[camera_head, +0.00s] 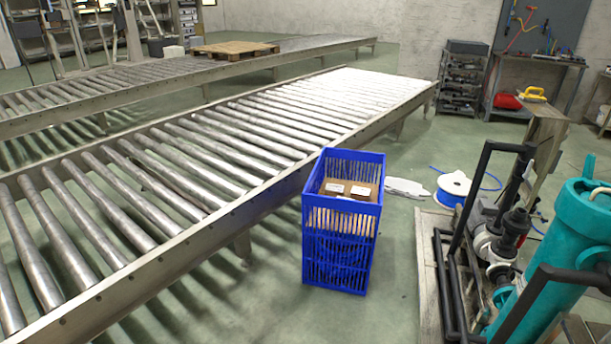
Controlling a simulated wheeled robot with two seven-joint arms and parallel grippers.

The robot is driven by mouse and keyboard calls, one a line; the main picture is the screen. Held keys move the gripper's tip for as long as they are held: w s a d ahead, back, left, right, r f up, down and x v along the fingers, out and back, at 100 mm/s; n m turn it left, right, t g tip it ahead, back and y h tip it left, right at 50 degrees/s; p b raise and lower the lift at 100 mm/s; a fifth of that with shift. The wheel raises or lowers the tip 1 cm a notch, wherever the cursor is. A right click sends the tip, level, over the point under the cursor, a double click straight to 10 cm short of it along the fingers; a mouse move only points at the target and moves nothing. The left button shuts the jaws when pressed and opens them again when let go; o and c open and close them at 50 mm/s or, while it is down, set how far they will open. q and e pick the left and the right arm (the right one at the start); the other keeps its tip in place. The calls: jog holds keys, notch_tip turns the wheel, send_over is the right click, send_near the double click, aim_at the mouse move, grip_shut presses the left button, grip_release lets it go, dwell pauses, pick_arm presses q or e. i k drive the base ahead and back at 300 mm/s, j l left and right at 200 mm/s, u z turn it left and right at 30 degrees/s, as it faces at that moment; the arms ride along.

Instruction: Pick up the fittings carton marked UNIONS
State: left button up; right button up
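A tall blue slatted crate (340,245) stands on the green floor just right of the near roller conveyor. Inside its top, small brown cartons with white labels lie side by side: one on the left (333,192) and one on the right (361,195). The labels are too small to read, so I cannot tell which carton is marked UNIONS. The crate walls partly hide what lies lower down. Neither of my grippers shows in the head view.
The near roller conveyor (190,165) runs along the left. A teal cylinder (580,240) and black-framed pump equipment (490,240) on a wooden pallet fill the right. A white spool with blue hose (453,186) lies behind. Floor in front of the crate is clear.

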aim_at(358, 193)
jog(key=i+j+z, duration=0.1)
jog(key=i+z, duration=0.25)
jog(key=i+j+z, duration=0.3)
jog(key=i, duration=0.15)
jog(key=l+z, duration=0.1)
jog(key=z, duration=0.15)
jog(key=i+j+z, duration=0.2)
jog(key=z, duration=0.2)
jog(key=i+j+z, duration=0.4)
jog(key=k+l, duration=0.05)
